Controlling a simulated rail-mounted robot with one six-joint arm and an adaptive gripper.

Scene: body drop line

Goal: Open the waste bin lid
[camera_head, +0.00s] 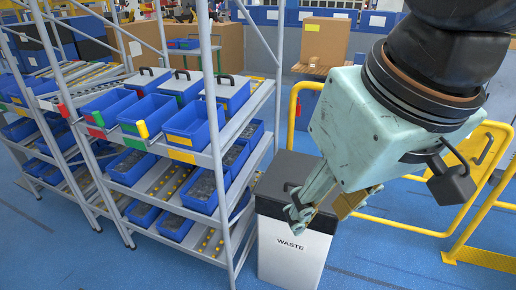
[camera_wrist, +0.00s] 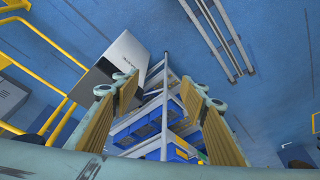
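The waste bin (camera_head: 290,255) is a white box marked "WASTE" standing on the blue floor, right of the shelf rack. Its black lid (camera_head: 292,166) lies flat on top and looks shut. The bin (camera_wrist: 124,58) shows there beyond the left finger.
The shelf rack (camera_head: 225,195) with several blue bins (camera_head: 190,125) stands close on the left of the waste bin. A yellow railing (camera_head: 410,228) stands to the right. A pallet with cardboard boxes (camera_head: 322,42) is behind. Blue floor is free in front right.

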